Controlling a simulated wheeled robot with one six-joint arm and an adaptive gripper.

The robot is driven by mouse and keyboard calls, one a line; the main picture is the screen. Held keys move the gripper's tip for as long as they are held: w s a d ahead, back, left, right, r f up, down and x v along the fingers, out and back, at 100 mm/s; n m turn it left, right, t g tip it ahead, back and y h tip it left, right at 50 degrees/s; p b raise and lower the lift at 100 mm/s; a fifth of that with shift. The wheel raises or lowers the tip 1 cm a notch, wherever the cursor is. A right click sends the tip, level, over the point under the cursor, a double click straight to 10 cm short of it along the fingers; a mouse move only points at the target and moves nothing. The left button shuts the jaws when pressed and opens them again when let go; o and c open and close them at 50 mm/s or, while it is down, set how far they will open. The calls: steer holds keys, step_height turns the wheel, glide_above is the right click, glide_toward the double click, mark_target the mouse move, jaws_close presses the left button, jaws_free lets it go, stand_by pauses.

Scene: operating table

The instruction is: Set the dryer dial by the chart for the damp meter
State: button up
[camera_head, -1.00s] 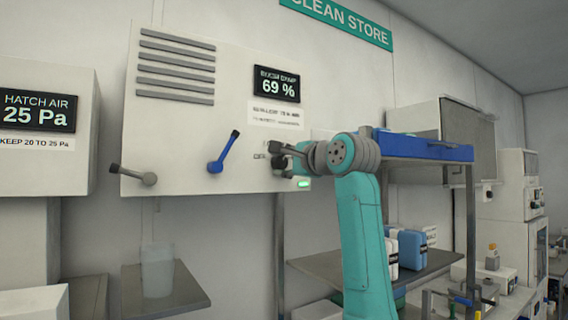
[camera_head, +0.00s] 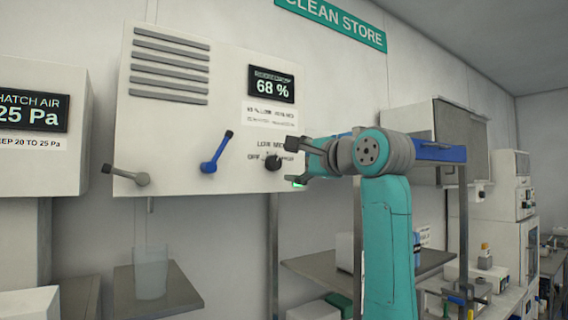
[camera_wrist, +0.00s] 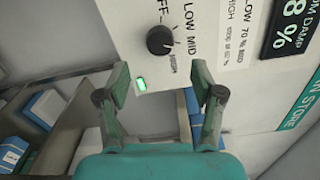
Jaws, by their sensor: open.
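The black dryer dial (camera_head: 273,162) sits low on the right of the white panel, with OFF, LOW, MID and HIGH around it. It shows unobstructed in the wrist view (camera_wrist: 160,40); I cannot tell for sure which word its pointer faces. The damp meter (camera_head: 272,85) reads 68 %. The chart (camera_head: 270,116) is a white label below the meter; it also shows in the wrist view (camera_wrist: 236,35), its small text only partly legible. My gripper (camera_head: 297,162) is open and empty, apart from the dial and just right of it in the head view.
A lit green lamp (camera_head: 299,184) is below the dial. A blue lever (camera_head: 215,153) and a grey lever (camera_head: 128,176) are further left on the panel. A clear container (camera_head: 151,272) stands on a shelf below. A rack with a blue top (camera_head: 445,152) stands right.

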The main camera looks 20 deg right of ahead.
steer(key=shift+v, duration=2.2)
steer(key=shift+f, duration=0.1)
